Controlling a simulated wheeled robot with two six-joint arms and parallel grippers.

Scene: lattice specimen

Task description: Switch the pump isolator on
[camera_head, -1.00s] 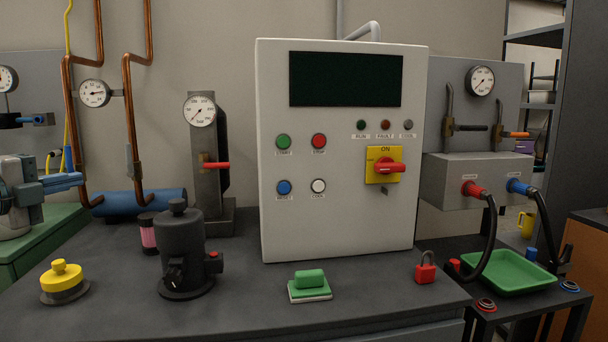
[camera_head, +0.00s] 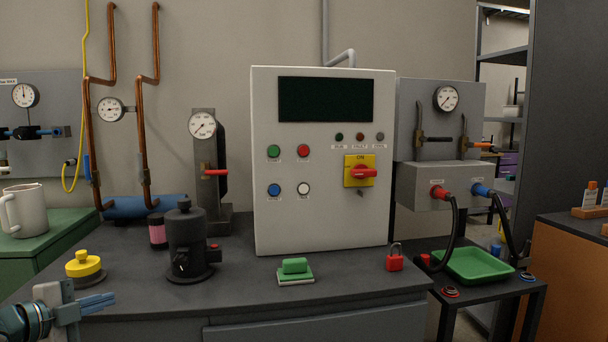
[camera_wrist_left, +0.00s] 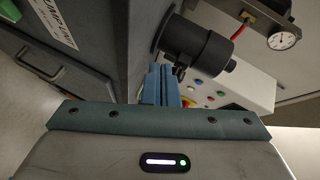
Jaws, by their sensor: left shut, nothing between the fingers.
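The pump isolator is a red rotary handle (camera_head: 364,173) on a yellow plate (camera_head: 352,180) at the right of the white control cabinet (camera_head: 322,225). Its handle lies roughly horizontal, with ON printed above it. My left gripper (camera_head: 112,299) is at the lower left of the head view, in front of the bench's left end and well away from the isolator. Its blue fingers are shut and empty; they also show in the left wrist view (camera_wrist_left: 160,72), pointing toward the black canister (camera_wrist_left: 198,40). My right gripper is not in view.
The black canister (camera_head: 186,245), yellow-knobbed weight (camera_head: 84,266), green block (camera_head: 295,268) and red padlock (camera_head: 394,261) stand on the dark bench before the cabinet. A green tray (camera_head: 474,266) and black hoses are at the right. A mug (camera_head: 24,212) stands at the left.

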